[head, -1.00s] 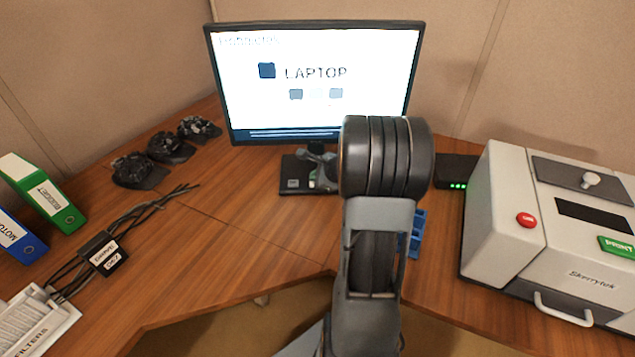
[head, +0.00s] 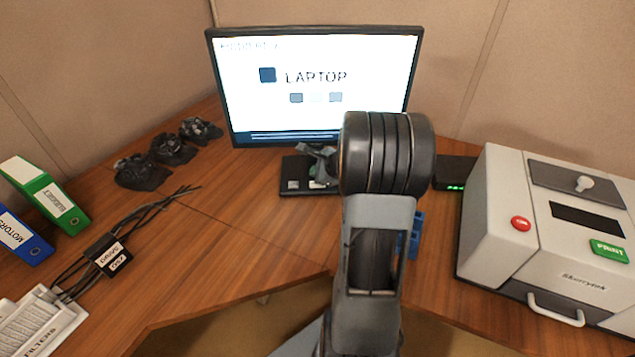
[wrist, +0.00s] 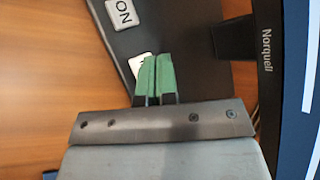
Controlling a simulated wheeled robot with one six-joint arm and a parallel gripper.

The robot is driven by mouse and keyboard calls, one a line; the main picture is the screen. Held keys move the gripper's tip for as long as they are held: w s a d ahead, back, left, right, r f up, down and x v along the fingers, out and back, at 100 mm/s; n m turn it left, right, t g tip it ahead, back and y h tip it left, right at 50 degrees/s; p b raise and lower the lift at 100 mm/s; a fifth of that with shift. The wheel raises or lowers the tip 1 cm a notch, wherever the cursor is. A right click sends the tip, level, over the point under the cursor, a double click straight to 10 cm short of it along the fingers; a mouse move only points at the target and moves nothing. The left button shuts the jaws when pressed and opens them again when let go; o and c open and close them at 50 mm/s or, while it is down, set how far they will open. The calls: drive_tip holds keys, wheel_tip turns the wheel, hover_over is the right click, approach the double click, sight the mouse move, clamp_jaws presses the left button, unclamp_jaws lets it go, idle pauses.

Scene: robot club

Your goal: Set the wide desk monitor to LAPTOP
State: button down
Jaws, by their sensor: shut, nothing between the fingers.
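The wide desk monitor (head: 316,112) stands at the back of the desk and its lit screen reads LAPTOP with small square icons. In the head view my arm hides part of the gripper.
A grey printer-like machine (head: 560,282) with red and green buttons fills the right side. A black box with green lights (head: 455,173) sits beside it. Binders (head: 55,200), cables (head: 150,208) and black lumpy objects (head: 170,148) are at left.

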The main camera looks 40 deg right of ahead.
drive_tip(key=shift+r+p, duration=1.5)
drive_tip(key=shift+r, duration=0.6)
idle(0.3)
drive_tip(key=s+n, duration=0.1)
drive_tip(key=a+f+n+g, duration=0.1)
drive_tip(key=s+a+f+n+y, duration=0.1)
drive_tip(key=shift+s+a+n+g, duration=0.15)
drive_tip(key=shift+s+n+g, duration=0.15)
drive_tip(key=shift+n, duration=0.1)
drive_tip(key=s+a+r+n+g+h+p, duration=0.1)
drive_tip(key=s+a+r+n+g+p, duration=0.1)
drive_tip(key=s+a+r+n+p, duration=0.3)
drive_tip(key=s+a+r+n+g+h+p, duration=0.1)
drive_tip(key=s+a+r+n+p, duration=0.4)
drive_tip(key=s+a+r+n, duration=0.5)
drive_tip(key=a+r+n, duration=0.3)
drive_tip(key=a+n, duration=0.2)
drive_tip(key=n, duration=0.1)
drive_tip(key=shift+a+r+g+h, duration=0.3)
drive_tip(key=shift+a+r+g, duration=0.05)
drive_tip(key=shift+a+g, duration=0.05)
